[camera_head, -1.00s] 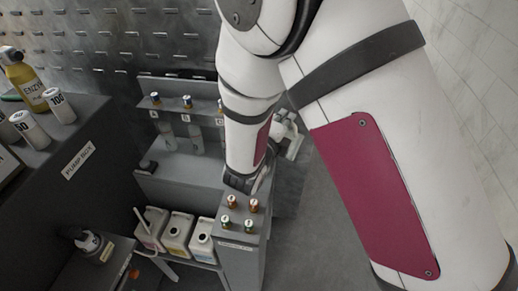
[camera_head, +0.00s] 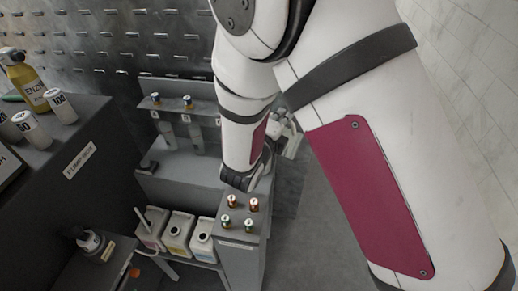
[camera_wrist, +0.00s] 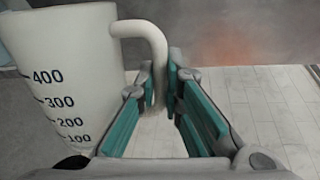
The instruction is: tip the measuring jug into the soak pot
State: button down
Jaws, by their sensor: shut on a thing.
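The measuring jug (camera_wrist: 65,70) fills the left of the wrist view. It is white, with dark marks from 100 to 400 and a loop handle. My gripper (camera_wrist: 160,84) has teal-padded fingers on either side of the lower part of the handle and is shut on it. The jug's contents are hidden, and I cannot tell its true tilt. In the head view my arm covers most of the gripper; a pale shape beside the forearm (camera_head: 292,140) is too small to make out. I cannot pick out the soak pot in either view.
A grey stand (camera_head: 238,225) with several small capped knobs is just below my forearm. White canisters (camera_head: 178,235) stand on a low shelf left of it. A dark bench (camera_head: 80,125) holds a yellow bottle (camera_head: 28,85) and white cylinders. Bare floor shows at right.

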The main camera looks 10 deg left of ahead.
jog(key=shift+w+a+r+n+p, duration=0.2)
jog(key=shift+a+r+n+p, duration=0.2)
jog(key=shift+a+n+p, duration=0.15)
dwell(1.7)
